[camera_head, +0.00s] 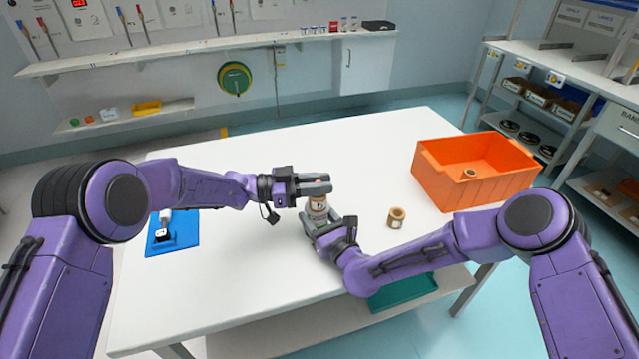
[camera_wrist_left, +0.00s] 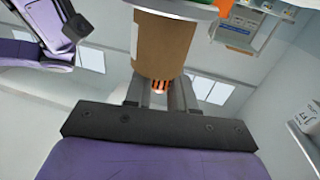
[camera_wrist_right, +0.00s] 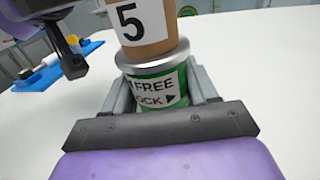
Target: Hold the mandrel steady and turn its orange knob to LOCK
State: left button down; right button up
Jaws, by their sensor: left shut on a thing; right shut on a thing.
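The mandrel's green body (camera_wrist_right: 170,93) with a grey flange stands in the right wrist view, with a label reading FREE and LOCK. A brown core (camera_head: 317,208) marked 5 sits upright on it. My right gripper (camera_head: 321,225) is shut around the green body, below the flange. The orange knob (camera_wrist_left: 160,85) shows in the left wrist view between the fingers at the core's end. My left gripper (camera_head: 316,184) is shut on this knob from above. The fingers hide most of the knob, so I cannot tell its turn.
A loose brown core (camera_head: 396,218) stands on the white table (camera_head: 260,280) right of the mandrel. An orange bin (camera_head: 480,190) holding a core is at the right. A blue mat (camera_head: 184,238) with a small device lies at the left.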

pick_arm(q)
jog(key=shift+n+t+y, duration=0.5)
jog(key=shift+n+t, duration=0.9)
jog(key=shift+t, duration=0.7)
jog(key=c, duration=1.1)
grip_release()
jog(key=shift+a, duration=0.1)
jog(key=v, duration=1.2)
pick_arm(e)
jog(key=o, duration=1.3)
